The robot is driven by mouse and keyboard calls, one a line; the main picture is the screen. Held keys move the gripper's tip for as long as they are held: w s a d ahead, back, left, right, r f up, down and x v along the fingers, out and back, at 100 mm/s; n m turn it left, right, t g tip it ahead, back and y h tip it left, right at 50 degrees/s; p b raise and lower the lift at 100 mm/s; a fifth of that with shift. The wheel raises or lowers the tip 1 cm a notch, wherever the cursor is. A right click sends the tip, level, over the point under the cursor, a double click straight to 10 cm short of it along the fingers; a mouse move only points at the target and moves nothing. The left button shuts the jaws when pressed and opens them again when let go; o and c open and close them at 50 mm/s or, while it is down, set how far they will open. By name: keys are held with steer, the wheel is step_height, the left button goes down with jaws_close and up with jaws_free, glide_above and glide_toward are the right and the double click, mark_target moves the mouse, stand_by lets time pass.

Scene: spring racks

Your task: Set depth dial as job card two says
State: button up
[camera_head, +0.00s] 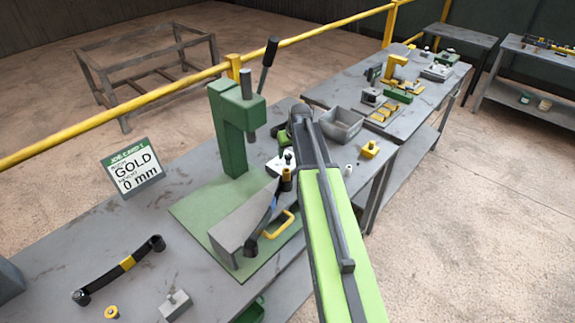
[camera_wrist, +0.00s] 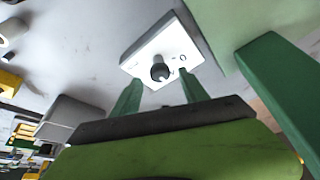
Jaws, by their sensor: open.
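The depth dial appears as a dark round knob (camera_wrist: 160,72) on a white plate (camera_wrist: 148,50) with small marks that I cannot read. In the head view, the white plate (camera_head: 276,166) lies beside the green press (camera_head: 232,130), partly behind my arm. My gripper (camera_wrist: 158,90) is open; its two green fingers are apart on the near side of the knob, with nothing between them. Whether they touch the plate is unclear. I cannot make out a job card two.
The press has an upright lever (camera_head: 268,62) and a green base (camera_head: 190,212). A grey bin (camera_head: 343,124) and a yellow block (camera_head: 370,149) are right of my arm. A black bar (camera_head: 105,276) lies at front left. A yellow rail (camera_head: 150,97) runs behind the bench.

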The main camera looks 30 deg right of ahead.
steer(key=shift+b+x, duration=0.35)
steer(key=shift+x, duration=0.7)
steer(key=shift+r, duration=0.1)
steer(key=shift+c, duration=0.4)
steer(key=shift+s, duration=0.1)
jaws_close()
steer(key=shift+a, duration=0.25)
steer(key=shift+d, duration=0.15)
